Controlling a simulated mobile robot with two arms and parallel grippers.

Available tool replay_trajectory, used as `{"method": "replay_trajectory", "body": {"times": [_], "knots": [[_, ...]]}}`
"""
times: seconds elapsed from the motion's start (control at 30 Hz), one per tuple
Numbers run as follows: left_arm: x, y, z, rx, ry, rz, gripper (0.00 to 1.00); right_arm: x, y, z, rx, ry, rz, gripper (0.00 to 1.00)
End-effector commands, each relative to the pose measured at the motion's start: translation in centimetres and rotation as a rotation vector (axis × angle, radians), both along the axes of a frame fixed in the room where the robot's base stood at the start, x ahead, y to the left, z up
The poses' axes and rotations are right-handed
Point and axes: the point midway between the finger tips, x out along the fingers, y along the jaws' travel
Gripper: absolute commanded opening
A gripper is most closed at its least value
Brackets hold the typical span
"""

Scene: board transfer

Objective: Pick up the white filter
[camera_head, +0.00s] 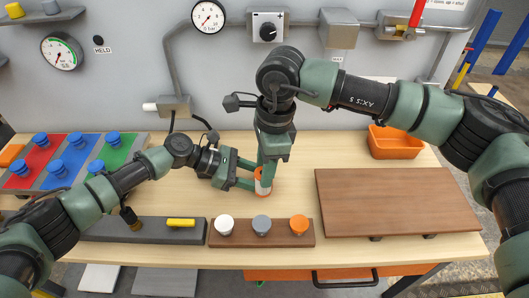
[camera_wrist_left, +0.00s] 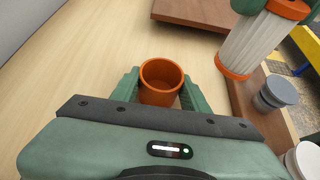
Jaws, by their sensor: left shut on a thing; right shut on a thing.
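The white filter (camera_wrist_left: 252,44) is a pleated cylinder with orange end caps. In the left wrist view, my right gripper (camera_wrist_left: 280,6) is shut on its upper end and holds it off to the right of the orange cup. In the head view, the filter (camera_head: 263,186) is below the right gripper (camera_head: 267,170), close to the left gripper's fingertips. My left gripper (camera_wrist_left: 160,92) is shut on an open orange cup (camera_wrist_left: 160,80), which looks empty inside. The left gripper (camera_head: 252,175) reaches in from the left in the head view, where the cup is hard to separate from the filter.
A brown board (camera_head: 263,240) at the front bears white (camera_head: 224,224), grey (camera_head: 262,223) and orange (camera_head: 299,224) pieces. A larger brown board (camera_head: 395,203) lies right. An orange bin (camera_head: 394,142) stands behind it. Colored panels with blue knobs (camera_head: 55,168) are left.

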Motion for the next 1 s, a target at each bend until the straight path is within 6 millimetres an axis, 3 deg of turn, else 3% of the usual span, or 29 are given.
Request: {"method": "replay_trajectory", "body": {"times": [0.4,0.6,0.8,1.0], "knots": [[-0.1,0.0,-0.1,0.002,0.001,0.0,0.22,-14.7,0.0,0.0,0.001,0.0,0.01,0.0],[-0.1,0.0,-0.1,0.002,0.001,0.0,0.22,-20.3,0.0,0.0,0.002,0.0,0.009,0.0],[-0.1,0.0,-0.1,0.001,0.001,0.0,0.22,-23.8,0.0,0.0,0.0,-0.001,0.006,0.0],[-0.1,0.0,-0.1,0.001,0.001,0.0,0.22,-25.1,0.0,0.0,0.0,0.0,0.001,0.0]]}}
